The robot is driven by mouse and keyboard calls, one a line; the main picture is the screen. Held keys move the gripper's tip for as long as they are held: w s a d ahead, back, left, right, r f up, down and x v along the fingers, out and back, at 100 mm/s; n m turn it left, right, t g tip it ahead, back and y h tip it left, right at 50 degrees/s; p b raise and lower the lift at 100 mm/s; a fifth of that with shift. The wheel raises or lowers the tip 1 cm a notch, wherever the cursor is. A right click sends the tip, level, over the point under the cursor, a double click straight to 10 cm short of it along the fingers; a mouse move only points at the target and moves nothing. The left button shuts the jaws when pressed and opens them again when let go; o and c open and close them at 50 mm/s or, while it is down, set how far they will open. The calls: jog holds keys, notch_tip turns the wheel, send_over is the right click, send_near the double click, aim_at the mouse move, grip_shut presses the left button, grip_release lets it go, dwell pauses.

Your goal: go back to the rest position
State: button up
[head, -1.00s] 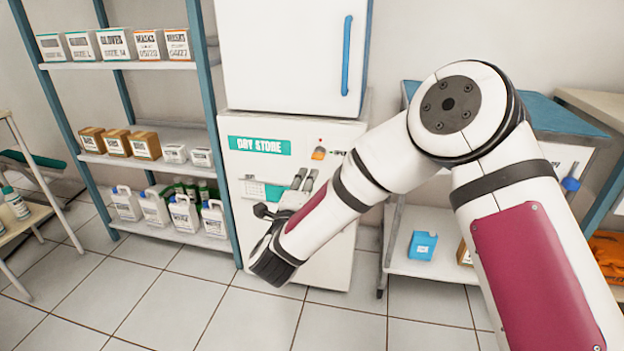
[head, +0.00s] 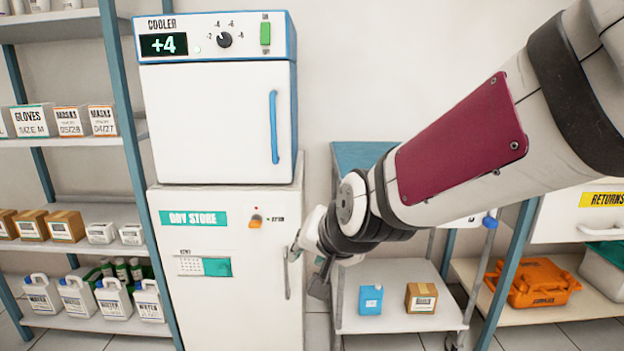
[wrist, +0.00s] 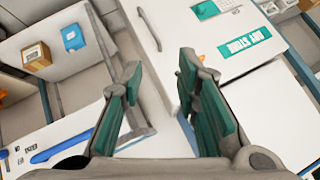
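My gripper (wrist: 160,105) is open and empty in the wrist view, its two teal-padded fingers spread apart. In the head view my arm reaches in from the upper right, and its end (head: 318,285) is by the right edge of the dry store cabinet (head: 225,290), mostly hidden behind my own wrist. The dry store door is closed, and its handle (head: 286,272) is just left of my gripper. I cannot tell in the head view whether the gripper touches the handle; in the wrist view the fingers look clear of it.
A cooler (head: 210,120) stands on the dry store. A shelf unit (head: 128,150) with boxes and jugs is at left. A trolley (head: 395,318) at right holds a blue carton (head: 370,300) and a brown box (head: 421,298). An orange case (head: 530,282) lies further right.

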jog(key=s+d+n+g+h, duration=0.1)
jog(key=s+d+g, duration=0.2)
jog(key=s+d, duration=0.6)
jog(key=s+d+n+g+h+p, duration=0.15)
jog(key=s+d, duration=0.25)
jog(key=s, duration=0.9)
jog(key=s+d+g+h, duration=0.1)
jog(key=s+d+g, duration=0.3)
jog(key=s+d, duration=0.5)
notch_tip(320, 180, up, 40)
jog(key=s+a+t+p, duration=0.2)
jog(key=t+p, duration=0.2)
jog(key=p, duration=3.3)
jog(key=shift+a, duration=0.25)
jog(key=shift+o, duration=0.2)
jog(key=shift+f, duration=0.15)
